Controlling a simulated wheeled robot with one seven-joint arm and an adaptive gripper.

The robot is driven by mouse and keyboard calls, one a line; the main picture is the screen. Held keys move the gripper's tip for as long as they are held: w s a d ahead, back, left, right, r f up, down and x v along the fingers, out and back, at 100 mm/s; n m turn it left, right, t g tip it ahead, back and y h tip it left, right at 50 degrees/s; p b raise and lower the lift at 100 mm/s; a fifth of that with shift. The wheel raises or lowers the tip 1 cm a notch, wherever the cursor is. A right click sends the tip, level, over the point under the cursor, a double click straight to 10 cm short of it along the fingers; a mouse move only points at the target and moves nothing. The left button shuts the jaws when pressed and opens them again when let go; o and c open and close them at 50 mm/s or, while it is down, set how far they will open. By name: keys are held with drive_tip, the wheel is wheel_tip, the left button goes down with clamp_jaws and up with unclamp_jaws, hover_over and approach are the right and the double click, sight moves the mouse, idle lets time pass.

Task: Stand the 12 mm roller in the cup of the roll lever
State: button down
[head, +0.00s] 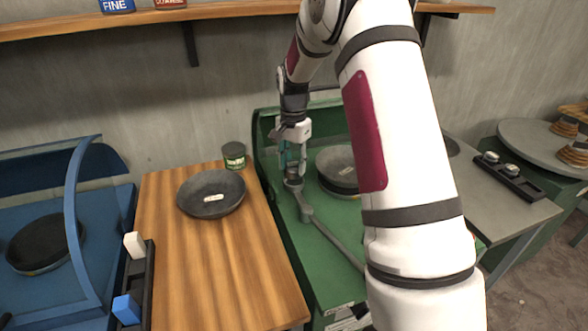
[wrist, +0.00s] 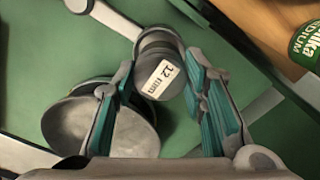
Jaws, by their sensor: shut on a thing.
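My gripper (head: 291,162) points down over the green machine at its left side. The roll lever (head: 325,232) is a grey bar on the green bed, running from beneath my gripper toward the front right. A grey bar also shows beside the roller in the wrist view (wrist: 262,105). I cannot tell whether the roller touches the cup.
A grey round bowl form (head: 338,168) sits right of my gripper on the green machine (head: 330,268). A dark bowl (head: 211,194) and a green-labelled tin (head: 234,155) stand on the wooden table (head: 215,260). A blue machine (head: 60,225) is at the left, a shelf (head: 230,16) above.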

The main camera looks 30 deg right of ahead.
drive_tip(key=shift+f, duration=1.2)
drive_tip(key=shift+f, duration=0.1)
drive_tip(key=c, duration=1)
unclamp_jaws()
drive_tip(key=shift+f, duration=0.1)
